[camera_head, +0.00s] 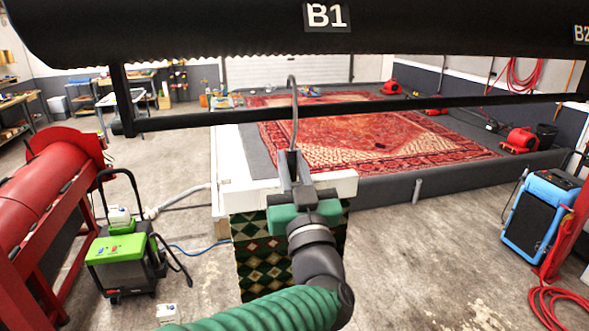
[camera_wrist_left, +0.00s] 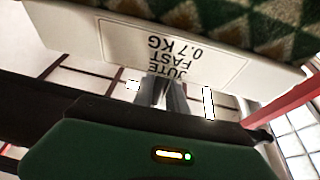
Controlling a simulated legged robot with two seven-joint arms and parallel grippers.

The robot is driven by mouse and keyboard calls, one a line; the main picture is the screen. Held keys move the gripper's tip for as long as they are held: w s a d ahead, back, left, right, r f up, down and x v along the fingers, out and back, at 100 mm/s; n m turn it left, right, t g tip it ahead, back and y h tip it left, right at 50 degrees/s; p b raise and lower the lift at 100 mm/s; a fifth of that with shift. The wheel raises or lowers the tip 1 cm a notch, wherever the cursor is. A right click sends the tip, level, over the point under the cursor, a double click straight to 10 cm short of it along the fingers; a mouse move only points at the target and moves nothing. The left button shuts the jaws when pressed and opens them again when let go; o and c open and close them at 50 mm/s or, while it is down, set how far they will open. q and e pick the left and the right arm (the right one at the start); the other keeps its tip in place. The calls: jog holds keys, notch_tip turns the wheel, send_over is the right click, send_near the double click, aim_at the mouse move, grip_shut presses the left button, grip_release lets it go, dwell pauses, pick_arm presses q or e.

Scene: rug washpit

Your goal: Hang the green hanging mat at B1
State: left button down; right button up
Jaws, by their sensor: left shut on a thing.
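The green hanging mat (camera_head: 262,262) has a green, cream and dark diamond pattern and hangs from a white header bar (camera_head: 338,184). A thin grey hook (camera_head: 294,110) rises above the header, its curved top between the B1 beam and the lower black rail in the picture. My left gripper (camera_head: 293,165) is shut at the header's middle, under the hook. In the left wrist view the fingers (camera_wrist_left: 163,92) meet the header (camera_wrist_left: 115,40), whose label reads upside down; the mat (camera_wrist_left: 240,20) shows at the top. The B1 sign (camera_head: 327,16) is on a thick black beam. My right gripper is not in view.
A lower black rail (camera_head: 400,106) crosses below the beam. Behind is a wash pit with a red rug (camera_head: 370,137). A red cylindrical machine (camera_head: 45,190) and a green-black machine (camera_head: 125,255) stand left, a blue unit (camera_head: 537,215) right.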

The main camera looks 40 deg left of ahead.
pick_arm(q)
jog(key=shift+w+a, duration=0.4)
jog(key=shift+a, duration=0.1)
notch_tip(320, 180, down, 4)
jog(key=b, duration=0.4)
dwell(0.6)
jog(key=c, duration=1.3)
grip_release()
jog(key=shift+s, duration=0.1)
jog(key=shift+d, duration=0.1)
